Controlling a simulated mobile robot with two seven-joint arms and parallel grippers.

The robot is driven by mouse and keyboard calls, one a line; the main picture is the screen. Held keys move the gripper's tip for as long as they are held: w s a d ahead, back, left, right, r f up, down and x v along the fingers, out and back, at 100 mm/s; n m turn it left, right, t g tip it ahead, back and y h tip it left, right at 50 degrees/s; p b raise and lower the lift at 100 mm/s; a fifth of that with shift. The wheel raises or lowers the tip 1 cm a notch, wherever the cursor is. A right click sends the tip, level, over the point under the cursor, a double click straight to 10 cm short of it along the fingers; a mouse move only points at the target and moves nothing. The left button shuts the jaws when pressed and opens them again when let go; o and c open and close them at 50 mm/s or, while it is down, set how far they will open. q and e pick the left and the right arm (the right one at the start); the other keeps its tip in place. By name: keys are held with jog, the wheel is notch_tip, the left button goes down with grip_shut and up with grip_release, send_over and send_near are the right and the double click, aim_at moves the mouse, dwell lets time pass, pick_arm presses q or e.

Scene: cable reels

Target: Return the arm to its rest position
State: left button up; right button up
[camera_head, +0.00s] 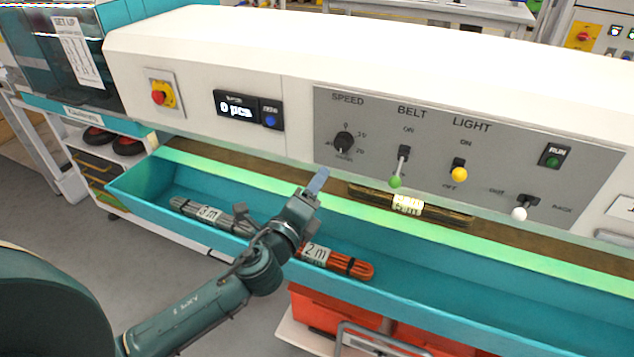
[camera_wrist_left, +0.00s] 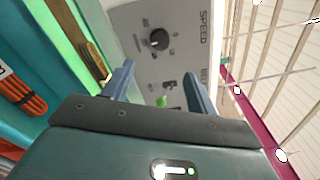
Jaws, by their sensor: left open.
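My left arm (camera_head: 200,310) reaches in from the lower left of the head view. Its gripper (camera_head: 316,184) is raised above the teal trough, in front of the machine's control panel. In the left wrist view the gripper (camera_wrist_left: 155,85) is open, with nothing between its two fingers. The panel's speed knob (camera_wrist_left: 159,39) and the green-tipped belt lever (camera_wrist_left: 161,102) show beyond the fingers. My right gripper is not in view.
The teal trough (camera_head: 470,285) holds a grey cable bundle (camera_head: 205,212) and an orange one (camera_head: 345,264), partly behind my arm. Another bundle (camera_head: 410,204) lies on the belt. The grey panel (camera_head: 480,140) stands close. Orange crates (camera_head: 330,312) sit below the trough.

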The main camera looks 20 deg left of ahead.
pick_arm(q)
jog(key=shift+f, duration=0.1)
jog(key=s+d+f+n+g+h, duration=0.1)
jog(key=s+f+n+g, duration=0.3)
jog(key=s+f+n, duration=0.6)
jog(key=s+d+f+n+g+h, duration=0.1)
jog(key=s+d+f+n+g, duration=0.3)
jog(key=s+f+n, duration=0.7)
jog(key=shift+c, duration=0.5)
